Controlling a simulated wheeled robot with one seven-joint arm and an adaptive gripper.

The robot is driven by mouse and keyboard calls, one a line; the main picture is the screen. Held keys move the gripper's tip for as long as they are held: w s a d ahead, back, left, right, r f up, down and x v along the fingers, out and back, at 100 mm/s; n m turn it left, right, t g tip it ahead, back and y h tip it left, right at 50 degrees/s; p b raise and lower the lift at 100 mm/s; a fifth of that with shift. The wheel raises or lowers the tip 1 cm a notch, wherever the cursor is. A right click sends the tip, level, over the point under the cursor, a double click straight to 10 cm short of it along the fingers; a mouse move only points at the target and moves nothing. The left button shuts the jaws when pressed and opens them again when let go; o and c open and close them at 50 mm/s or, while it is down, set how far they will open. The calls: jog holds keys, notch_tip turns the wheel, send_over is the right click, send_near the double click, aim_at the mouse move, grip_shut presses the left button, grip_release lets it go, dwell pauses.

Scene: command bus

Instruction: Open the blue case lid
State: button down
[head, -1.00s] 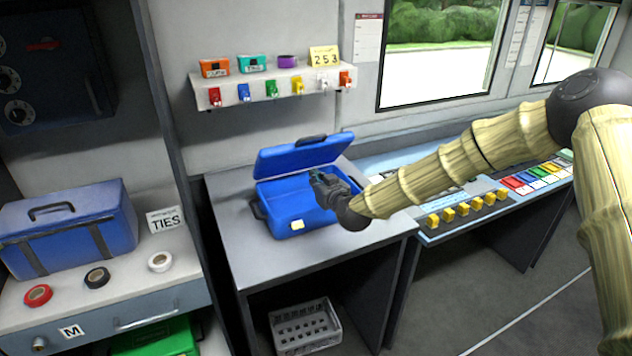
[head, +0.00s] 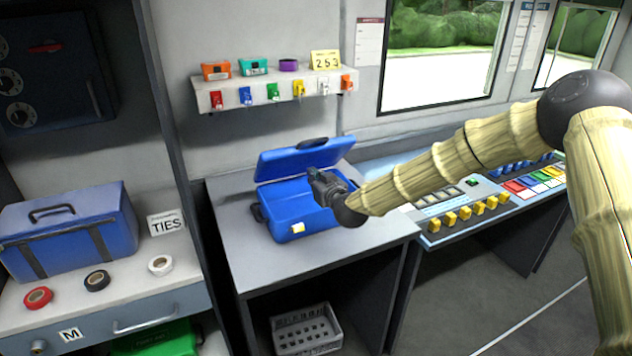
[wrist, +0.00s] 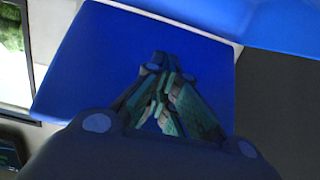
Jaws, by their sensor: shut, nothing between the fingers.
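The blue case (head: 290,212) stands on the grey table in the head view. Its lid (head: 305,158) is raised at the back, leaning open, with a dark handle on its upper edge. A small pale yellow tag (head: 298,228) is on the front of the case. My gripper (head: 314,176) is over the right part of the case, in front of the lid's lower right area, and is empty with its fingers together. In the wrist view, my shut fingers (wrist: 160,65) point towards a broad blue surface (wrist: 105,65) of the case. Whether they touch it, I cannot tell.
The grey table (head: 240,240) has bare room left and in front of the case. A console (head: 470,205) with yellow switches adjoins on the right. A shelf (head: 270,88) with small boxes and coloured tags hangs above. Another blue case (head: 70,225) stands left.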

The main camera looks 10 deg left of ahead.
aim_at(305, 163)
jog(key=shift+w+a+r+b, duration=0.2)
jog(key=shift+w+a+b, duration=0.2)
jog(key=shift+w+a, duration=0.55)
jog(key=shift+w+a+r+b, duration=0.3)
jog(key=shift+w+a, duration=0.2)
jog(key=shift+w, duration=0.9)
jog(key=shift+w+a+r+b, duration=0.15)
jog(key=shift+w+a+b, duration=0.45)
jog(key=shift+w, duration=0.55)
jog(key=f+v, duration=0.2)
jog(key=v, duration=1)
jog(key=f+v, duration=0.2)
jog(key=v, duration=1.1)
jog(key=shift+s+d+b, duration=0.25)
jog(key=shift+s+b, duration=0.05)
jog(key=shift+s, duration=0.3)
